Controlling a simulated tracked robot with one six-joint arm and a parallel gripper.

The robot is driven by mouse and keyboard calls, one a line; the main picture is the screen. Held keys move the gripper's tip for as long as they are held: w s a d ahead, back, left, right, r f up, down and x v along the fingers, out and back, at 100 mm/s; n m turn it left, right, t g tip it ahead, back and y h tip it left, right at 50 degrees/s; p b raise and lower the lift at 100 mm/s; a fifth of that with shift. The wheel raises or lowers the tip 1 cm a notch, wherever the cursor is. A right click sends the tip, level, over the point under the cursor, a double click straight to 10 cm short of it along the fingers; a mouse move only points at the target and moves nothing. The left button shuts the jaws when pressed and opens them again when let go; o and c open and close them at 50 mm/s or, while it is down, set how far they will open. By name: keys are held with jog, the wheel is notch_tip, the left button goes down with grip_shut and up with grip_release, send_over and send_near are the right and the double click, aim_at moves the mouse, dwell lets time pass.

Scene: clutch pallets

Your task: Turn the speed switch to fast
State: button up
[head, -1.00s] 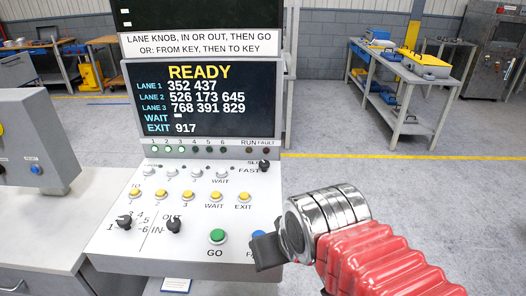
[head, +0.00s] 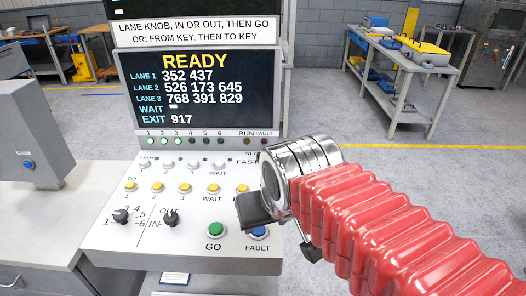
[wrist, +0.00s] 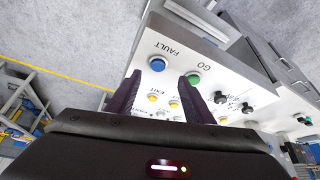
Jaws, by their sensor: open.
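The speed switch sits at the upper right of the white control panel (head: 120,235), beside the SLOW and FAST labels (head: 247,161). In the head view the silver wrist of my arm hides most or all of it, so its setting cannot be told. My gripper (head: 280,232) is over the panel's right side, between the EXIT key and the FAULT button. In the wrist view my gripper (wrist: 160,80) is open, with two dark, empty fingers apart over the panel. The switch cannot be made out there.
The green GO button (head: 215,230) and blue FAULT button (head: 258,233) lie close to my gripper. Yellow keys (head: 158,188) and two black knobs (head: 170,219) are to the left. The display (head: 195,90) stands upright behind, reading READY.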

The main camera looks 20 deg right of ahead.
jog(key=w+d+r+m+h, duration=0.1)
jog(key=w+d+r+m, duration=0.15)
jog(key=w, duration=0.45)
jog(key=w+d+r+m, duration=0.1)
jog(key=w+r, duration=0.2)
jog(key=w, duration=0.3)
jog(key=m+g+h, duration=0.2)
jog(key=m, duration=0.1)
send_near(263, 154)
jog(key=v, duration=0.5)
jog(key=shift+s+d+r, duration=0.1)
jog(key=shift+s+r, duration=0.1)
jog(key=shift+r, duration=0.15)
jog(key=shift+f, duration=0.1)
jog(key=x, duration=1.3)
jog(key=shift+w+f, duration=0.25)
jog(key=shift+f, duration=0.05)
jog(key=shift+c, duration=0.5)
jog(key=c, duration=0.9)
